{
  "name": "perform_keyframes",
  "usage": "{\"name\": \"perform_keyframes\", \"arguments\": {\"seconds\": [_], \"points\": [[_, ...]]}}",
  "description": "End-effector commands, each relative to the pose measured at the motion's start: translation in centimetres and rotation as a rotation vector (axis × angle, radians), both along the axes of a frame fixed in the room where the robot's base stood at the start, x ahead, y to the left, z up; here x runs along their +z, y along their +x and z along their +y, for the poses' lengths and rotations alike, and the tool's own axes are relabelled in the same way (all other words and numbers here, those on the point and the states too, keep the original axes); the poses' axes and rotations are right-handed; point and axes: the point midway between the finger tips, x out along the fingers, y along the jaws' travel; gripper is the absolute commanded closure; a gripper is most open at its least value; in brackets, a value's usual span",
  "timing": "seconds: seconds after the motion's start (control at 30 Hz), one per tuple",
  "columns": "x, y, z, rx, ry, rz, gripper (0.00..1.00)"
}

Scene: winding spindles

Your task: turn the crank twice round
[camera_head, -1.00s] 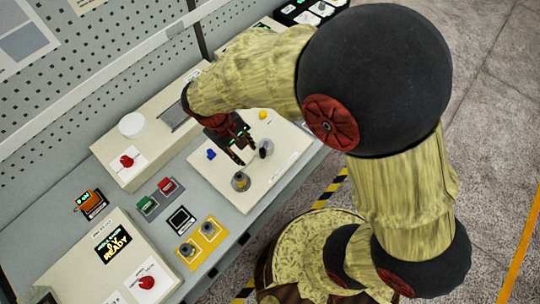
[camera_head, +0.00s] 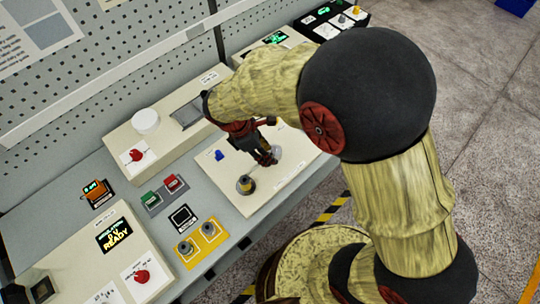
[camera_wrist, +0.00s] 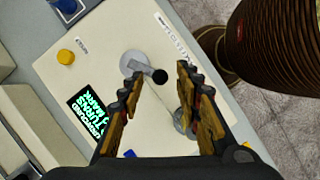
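The crank shows in the wrist view as a grey round hub (camera_wrist: 134,62) with a short arm ending in a black knob (camera_wrist: 160,76). It sits on a pale board (camera_wrist: 215,85). My gripper (camera_wrist: 160,74) is open, with one finger on each side of the knob and visible gaps between. Whether the fingertips are down at the knob's height I cannot tell. In the head view my gripper (camera_head: 268,158) hides most of the crank. A spindle (camera_head: 246,184) with a yellowish winding stands on the board; in the wrist view my right finger partly covers it.
A dark display (camera_wrist: 89,116) with green text and a yellow knob (camera_wrist: 65,57) sit on the board. A blue piece (camera_head: 218,155) lies left of my gripper. Red and green buttons (camera_head: 172,183) and yellow-framed knobs (camera_head: 200,243) are on the bench at lower left.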

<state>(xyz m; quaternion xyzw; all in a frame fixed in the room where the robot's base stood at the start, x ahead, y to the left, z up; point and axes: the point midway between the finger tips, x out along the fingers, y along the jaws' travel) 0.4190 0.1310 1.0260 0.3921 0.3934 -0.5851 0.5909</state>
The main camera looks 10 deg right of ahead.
Motion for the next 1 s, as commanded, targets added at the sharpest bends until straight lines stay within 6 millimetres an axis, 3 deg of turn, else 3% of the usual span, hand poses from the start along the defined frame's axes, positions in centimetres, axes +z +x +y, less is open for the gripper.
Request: {"name": "perform_keyframes", "arguments": {"seconds": [0.2,0.53,1.0], "points": [[-2.1,0.0,-0.9,-0.001,0.000,0.000,0.66],[-2.4,0.0,-1.0,-0.001,0.000,0.000,0.66],[-2.4,0.0,-1.0,-0.001,0.000,-0.001,0.92]]}}
